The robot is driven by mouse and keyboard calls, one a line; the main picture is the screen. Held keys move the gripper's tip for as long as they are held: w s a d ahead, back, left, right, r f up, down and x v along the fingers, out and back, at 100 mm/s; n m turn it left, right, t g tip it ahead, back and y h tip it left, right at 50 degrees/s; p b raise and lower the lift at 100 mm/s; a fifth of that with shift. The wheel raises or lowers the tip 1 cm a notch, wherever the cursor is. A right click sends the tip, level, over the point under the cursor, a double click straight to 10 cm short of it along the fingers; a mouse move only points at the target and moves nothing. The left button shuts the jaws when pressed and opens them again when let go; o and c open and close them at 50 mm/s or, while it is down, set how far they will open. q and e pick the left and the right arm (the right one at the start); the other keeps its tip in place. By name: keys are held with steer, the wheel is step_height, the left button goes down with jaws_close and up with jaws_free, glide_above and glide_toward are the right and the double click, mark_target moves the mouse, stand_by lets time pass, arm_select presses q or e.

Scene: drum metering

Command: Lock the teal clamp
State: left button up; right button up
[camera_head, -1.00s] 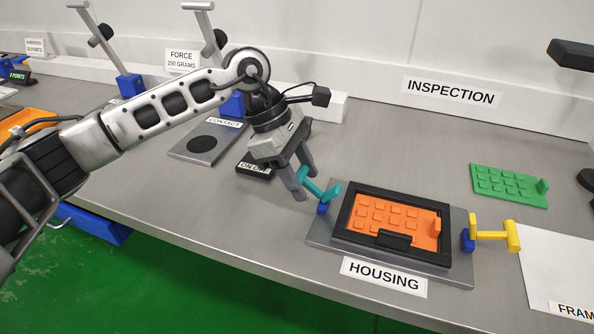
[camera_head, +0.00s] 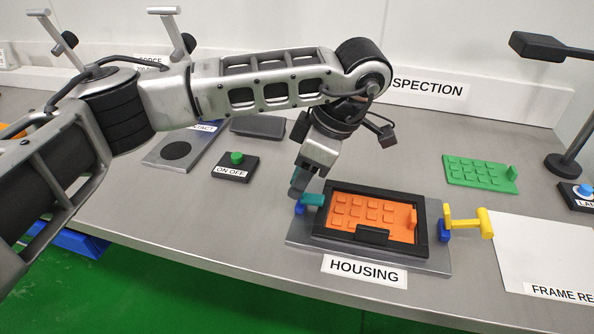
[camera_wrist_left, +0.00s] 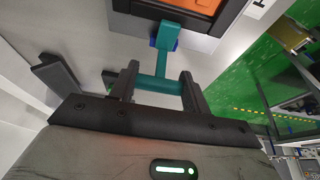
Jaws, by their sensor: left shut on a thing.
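The teal clamp (camera_head: 314,199) is at the left edge of the housing fixture (camera_head: 300,236), on a small blue base. My left gripper (camera_head: 299,187) is over it from above. In the left wrist view, the clamp's teal crossbar (camera_wrist_left: 158,85) lies between the two fingers of my left gripper (camera_wrist_left: 160,88), and the gripper is shut on it. The clamp's stem (camera_wrist_left: 167,40) runs from the bar to the blue base by the fixture. In the head view the fingers partly hide the clamp, and its visible teal part lies low, close to the black frame (camera_head: 325,226). My right gripper is not in view.
An orange keypad (camera_head: 350,232) sits in the black frame. A yellow clamp (camera_head: 466,218) is at the fixture's right side. A green keypad (camera_head: 480,174), a lamp (camera_head: 566,165) and a white sheet (camera_head: 535,250) lie right. An on/off button box (camera_head: 236,166) stands left.

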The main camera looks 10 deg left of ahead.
arm_select(q)
steer(key=shift+d+y, duration=0.25)
steer(key=shift+y, duration=0.15)
steer(key=o, duration=1)
steer(key=p+v, duration=0.1)
steer(key=v, duration=1.5)
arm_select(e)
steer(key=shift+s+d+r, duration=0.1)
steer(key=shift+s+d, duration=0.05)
arm_select(q)
steer(key=shift+d+f, duration=0.1)
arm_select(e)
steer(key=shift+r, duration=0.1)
